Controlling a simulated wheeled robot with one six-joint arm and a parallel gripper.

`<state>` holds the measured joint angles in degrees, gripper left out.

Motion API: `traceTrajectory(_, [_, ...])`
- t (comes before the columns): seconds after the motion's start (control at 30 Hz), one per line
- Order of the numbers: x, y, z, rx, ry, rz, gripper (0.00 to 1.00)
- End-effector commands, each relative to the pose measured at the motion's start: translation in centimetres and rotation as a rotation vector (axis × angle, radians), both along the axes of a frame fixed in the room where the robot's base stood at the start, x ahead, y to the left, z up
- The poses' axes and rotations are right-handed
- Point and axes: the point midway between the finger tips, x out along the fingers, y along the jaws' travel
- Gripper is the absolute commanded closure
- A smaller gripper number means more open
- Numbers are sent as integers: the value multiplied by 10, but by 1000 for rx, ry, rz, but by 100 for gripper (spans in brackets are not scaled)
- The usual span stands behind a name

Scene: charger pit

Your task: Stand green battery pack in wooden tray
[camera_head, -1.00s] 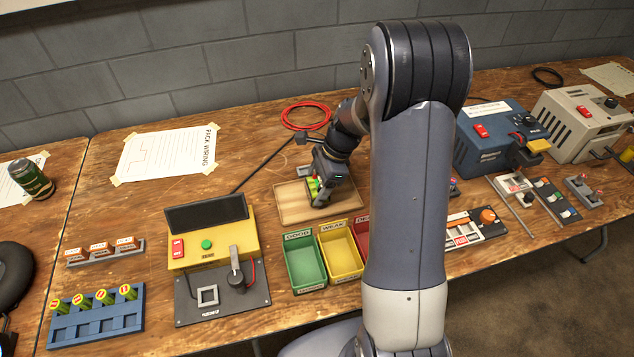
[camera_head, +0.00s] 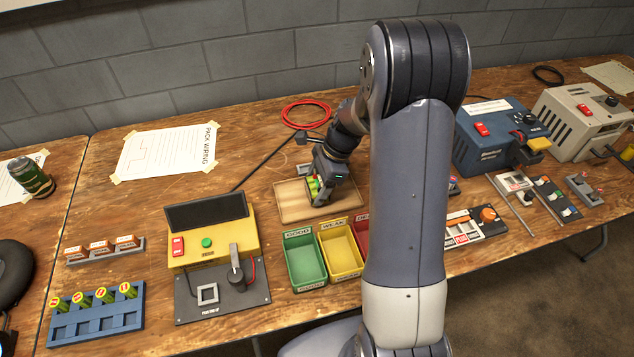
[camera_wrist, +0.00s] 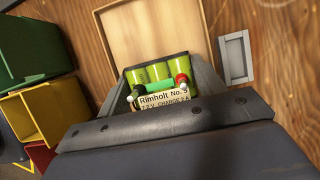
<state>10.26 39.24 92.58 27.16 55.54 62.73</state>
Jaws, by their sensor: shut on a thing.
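In the head view the pack (camera_head: 312,187) shows as a small green patch beside my gripper (camera_head: 322,192). The gripper is shut on it. The wooden tray (camera_head: 289,200) lies on the bench under the gripper, and its pale floor also shows in the wrist view (camera_wrist: 150,30). The pack is over the tray; I cannot tell whether its base touches the tray floor.
Green (camera_head: 304,262) and yellow (camera_head: 342,252) bins stand just in front of the tray. A yellow tester (camera_head: 212,233) is to the left. A red cable coil (camera_head: 306,114) lies behind. A small grey frame (camera_wrist: 236,58) is beside the tray.

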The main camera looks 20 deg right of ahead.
Motion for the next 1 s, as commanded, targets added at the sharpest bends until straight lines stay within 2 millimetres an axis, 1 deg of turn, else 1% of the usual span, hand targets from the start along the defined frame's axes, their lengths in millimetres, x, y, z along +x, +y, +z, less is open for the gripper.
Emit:
traceTrajectory(0.17, [0,0,0,0,-1,0,76])
traceTrajectory(0.2, [0,0,0,0,-1,0,32])
traceTrajectory(0.47, [0,0,0,0,0,0,11])
traceTrajectory(0.87, [0,0,-1,0,1,0,10])
traceTrajectory(1.0, [0,0,2,0,0,0,10])
